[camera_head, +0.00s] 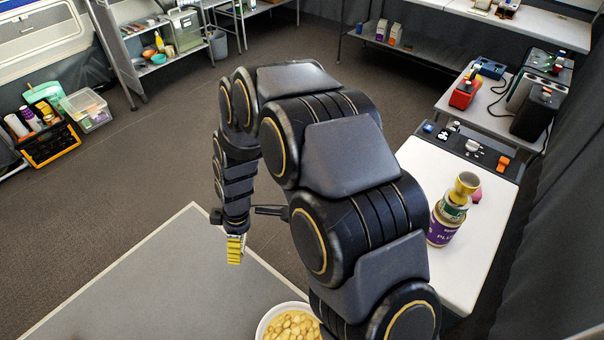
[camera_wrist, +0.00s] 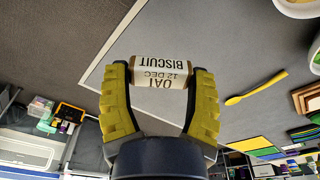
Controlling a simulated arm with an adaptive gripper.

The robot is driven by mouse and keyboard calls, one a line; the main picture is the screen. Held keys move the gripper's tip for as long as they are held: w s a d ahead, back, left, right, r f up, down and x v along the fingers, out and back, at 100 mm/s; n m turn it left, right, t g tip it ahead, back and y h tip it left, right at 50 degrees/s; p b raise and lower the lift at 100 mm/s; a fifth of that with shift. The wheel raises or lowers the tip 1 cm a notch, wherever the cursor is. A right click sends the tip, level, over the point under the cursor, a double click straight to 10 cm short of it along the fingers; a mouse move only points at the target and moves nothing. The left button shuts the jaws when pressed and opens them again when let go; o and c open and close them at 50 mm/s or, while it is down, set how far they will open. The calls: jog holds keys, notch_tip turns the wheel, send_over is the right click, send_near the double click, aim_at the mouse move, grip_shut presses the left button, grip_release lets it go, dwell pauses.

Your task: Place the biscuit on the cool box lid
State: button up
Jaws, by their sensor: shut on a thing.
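The biscuit (camera_wrist: 160,72) is a small cream packet with brown ends, printed "OAT BISCUIT 12 DEC", upside down in the wrist view. My gripper (camera_wrist: 160,82) has its two yellow fingers shut on the packet's ends. In the head view the gripper (camera_head: 235,249) hangs near the far edge of a grey, pale-edged table (camera_head: 165,285); the biscuit cannot be made out there. The wrist view shows the same grey top (camera_wrist: 215,40) beyond the packet. I cannot pick out a cool box lid for certain in either view.
A bowl of yellow pieces (camera_head: 290,322) stands at the table's near right. A yellow spoon (camera_wrist: 255,88) lies on the grey top. Stacked tins (camera_head: 447,218) stand on a white counter at right. A black and orange crate (camera_head: 45,143) sits on the floor at left.

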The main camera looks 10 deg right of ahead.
jog(key=w+d+r+m+t+h, duration=0.1)
jog(key=d+m, duration=0.7)
jog(key=d, duration=0.9)
jog(key=w+d+r+m+t+h, duration=0.15)
jog(key=d+m, duration=0.65)
jog(key=d, duration=0.9)
jog(key=shift+m+g+y, duration=0.3)
jog(key=shift+g+y, duration=0.15)
jog(key=w+d+f, duration=0.1)
jog(key=w+f, duration=0.2)
jog(key=w, duration=0.1)
jog(key=w+d+f, duration=0.2)
jog(key=w+f, duration=0.1)
jog(key=w, duration=0.1)
jog(key=w+d+f, duration=0.2)
jog(key=w+f, duration=0.2)
jog(key=shift+w+d, duration=0.1)
jog(key=shift+w, duration=0.05)
jog(key=shift+w+d+f, duration=0.2)
jog(key=shift+w+f, duration=0.2)
jog(key=shift+f, duration=1.55)
jog(key=shift+f, duration=0.1)
jog(key=o, duration=0.9)
jog(key=shift+o, duration=0.2)
